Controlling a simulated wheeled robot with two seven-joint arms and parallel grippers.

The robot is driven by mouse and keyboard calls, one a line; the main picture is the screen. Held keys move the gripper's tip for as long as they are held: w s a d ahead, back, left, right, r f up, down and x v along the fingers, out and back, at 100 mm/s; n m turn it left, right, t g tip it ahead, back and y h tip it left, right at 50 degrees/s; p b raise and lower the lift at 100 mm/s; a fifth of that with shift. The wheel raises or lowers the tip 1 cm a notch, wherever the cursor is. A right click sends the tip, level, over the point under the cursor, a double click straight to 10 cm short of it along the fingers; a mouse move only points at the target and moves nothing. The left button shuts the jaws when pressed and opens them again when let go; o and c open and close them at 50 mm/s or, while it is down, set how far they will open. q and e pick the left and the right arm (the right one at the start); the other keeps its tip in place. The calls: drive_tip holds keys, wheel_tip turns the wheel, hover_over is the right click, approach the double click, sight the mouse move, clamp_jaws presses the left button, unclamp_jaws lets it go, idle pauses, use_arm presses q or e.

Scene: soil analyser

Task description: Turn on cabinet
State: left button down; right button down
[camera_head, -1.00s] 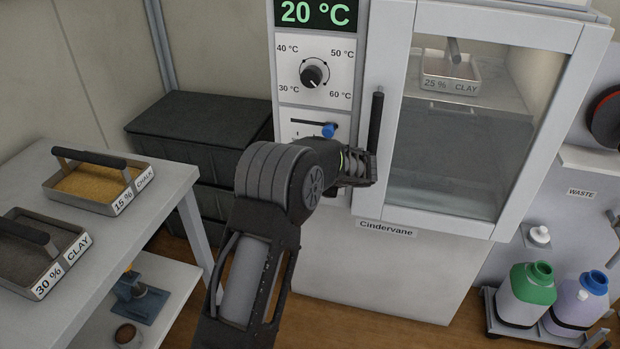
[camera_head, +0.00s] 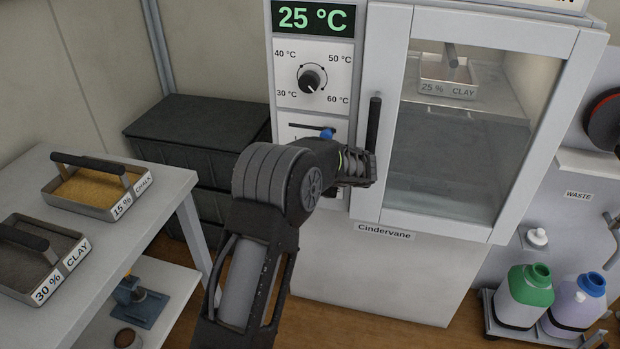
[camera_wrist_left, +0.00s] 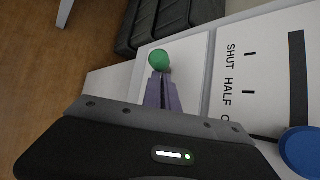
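The white cabinet (camera_head: 400,268), labelled Cindervane, stands in the middle of the head view. Its display (camera_head: 312,18) reads 25 °C in green. Below are a black temperature dial (camera_head: 310,80) and a slider with a blue knob (camera_head: 327,134); the blue knob (camera_wrist_left: 302,150) also shows in the left wrist view beside SHUT and HALF marks. In that view my left gripper (camera_wrist_left: 161,80) has its fingers together, pointing at a round green button (camera_wrist_left: 158,60). I cannot tell whether they touch it. In the head view my left arm hides the button and fingertips.
The glass door is shut, with a black handle (camera_head: 374,123) close to my left wrist. A tray of clay (camera_head: 448,82) is inside. A table (camera_head: 150,199) with two trays is at left, black crates (camera_head: 205,125) behind. Bottles (camera_head: 525,296) stand at lower right.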

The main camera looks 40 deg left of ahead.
use_arm(q)
drive_tip(key=v, duration=0.8)
drive_tip(key=shift+f, duration=0.1)
idle(0.3)
drive_tip(key=s+d+f+n+g+h+p, duration=0.1)
drive_tip(key=s+d+f+g+h+p, duration=0.15)
drive_tip(key=s+d+f+h, duration=0.5)
drive_tip(key=s+d+f+n+g+h+p, duration=0.1)
drive_tip(key=s+d+f+n+h+p, duration=0.15)
drive_tip(key=s+d+f, duration=0.8)
drive_tip(key=s+d+f+n+h+p, duration=0.2)
drive_tip(key=s+d+n, duration=0.3)
drive_tip(key=s+d, duration=0.2)
drive_tip(key=s+d+f+n+h+p, duration=0.2)
drive_tip(key=s+d+n+p, duration=0.1)
drive_tip(key=s+d, duration=0.5)
drive_tip(key=shift+s+f+n, duration=0.4)
drive_tip(key=shift+s+n, duration=0.25)
drive_tip(key=shift+n, duration=0.2)
